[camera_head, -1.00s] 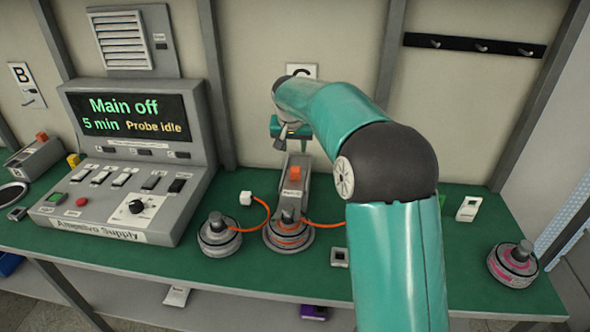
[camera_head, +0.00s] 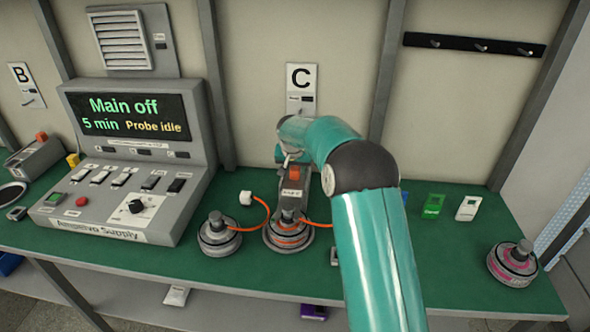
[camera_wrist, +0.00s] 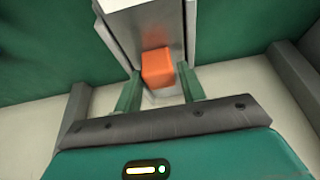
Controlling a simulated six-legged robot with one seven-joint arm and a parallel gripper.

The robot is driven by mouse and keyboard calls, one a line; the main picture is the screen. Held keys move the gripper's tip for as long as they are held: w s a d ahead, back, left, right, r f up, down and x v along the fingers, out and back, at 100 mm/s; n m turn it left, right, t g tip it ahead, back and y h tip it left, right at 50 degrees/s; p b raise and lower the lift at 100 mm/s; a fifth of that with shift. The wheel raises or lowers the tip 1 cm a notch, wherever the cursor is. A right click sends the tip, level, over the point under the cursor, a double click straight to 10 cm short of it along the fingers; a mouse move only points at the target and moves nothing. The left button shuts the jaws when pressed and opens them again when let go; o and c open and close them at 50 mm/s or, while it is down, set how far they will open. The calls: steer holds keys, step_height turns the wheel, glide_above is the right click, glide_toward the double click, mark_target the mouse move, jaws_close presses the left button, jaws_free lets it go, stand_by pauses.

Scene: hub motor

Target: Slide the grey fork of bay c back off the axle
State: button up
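The grey fork (camera_head: 292,190) of bay c stands on the green bench below the letter C sign, with an orange block (camera_head: 295,173) on top. Its front end is at the axle (camera_head: 288,216) of the hub motor (camera_head: 288,241). I cannot tell how far the fork reaches round the axle. In the wrist view the grey fork (camera_wrist: 168,22) runs away from me, and the orange block (camera_wrist: 157,68) is between the fingers of my gripper (camera_wrist: 158,78). The fingers are open, with a gap on each side of the block. My arm mostly hides the gripper in the head view.
The supply console (camera_head: 128,170) at left reads "Main off", "5 min" and "Probe idle". Another hub motor (camera_head: 219,238) stands left of this one, and a pink-wound one (camera_head: 513,265) at far right. An orange cable (camera_head: 268,213) loops beside the fork.

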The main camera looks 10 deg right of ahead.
steer(key=shift+f, duration=0.25)
jaws_close()
steer(key=shift+w+d, duration=0.4)
steer(key=shift+w, duration=0.8)
steer(key=shift+w+d, duration=0.35)
steer(key=shift+w, duration=0.8)
steer(key=shift+w+d, duration=0.4)
steer(key=shift+w, duration=0.8)
jaws_free()
